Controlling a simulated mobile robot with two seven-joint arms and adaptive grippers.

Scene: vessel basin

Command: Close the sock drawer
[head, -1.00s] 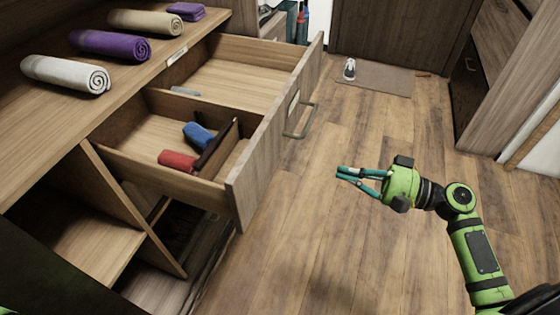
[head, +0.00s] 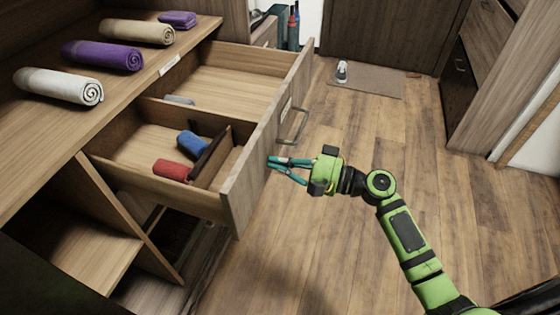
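The sock drawer (head: 255,142) is pulled out from the wooden cabinet at the left, with its front panel facing right. It holds a red rolled sock (head: 172,169), a blue rolled sock (head: 192,143) and a grey item (head: 180,100) near the back. A metal handle (head: 293,125) sits on the drawer front. My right gripper (head: 270,166) has its teal fingers close to the drawer front, below the handle. The fingers are apart with nothing between them. I cannot tell whether the fingertips touch the panel. My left gripper is not seen.
Rolled towels in white (head: 60,87), purple (head: 104,55) and tan (head: 138,31) lie on the cabinet top (head: 40,125). The wooden floor (head: 350,120) right of the drawer is clear. A shoe (head: 341,72) stands on a mat (head: 375,80) farther back.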

